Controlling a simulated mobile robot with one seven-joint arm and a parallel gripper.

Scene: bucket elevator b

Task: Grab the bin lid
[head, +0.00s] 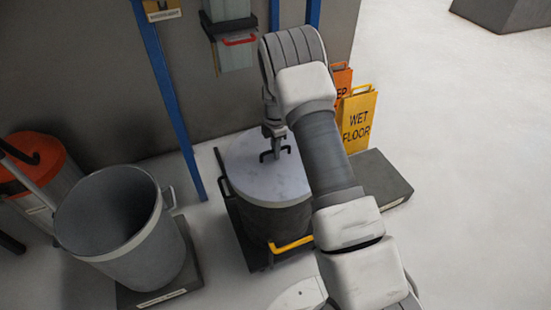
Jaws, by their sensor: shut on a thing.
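The bin lid (258,178) is a round pale grey disc with a dark handle in its middle. It covers the top of a dark round bin (270,217), and I see no clear gap between lid and bin. My gripper (274,148) reaches down to the middle of the lid and is shut on its handle. My arm hides the right edge of the lid and part of the bin.
An open grey bin (160,240) stands at left, beside an orange-topped bin (40,155). A blue post (168,90) rises behind the lidded bin. A yellow wet floor sign (358,118) and a low dark block (385,180) are at right.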

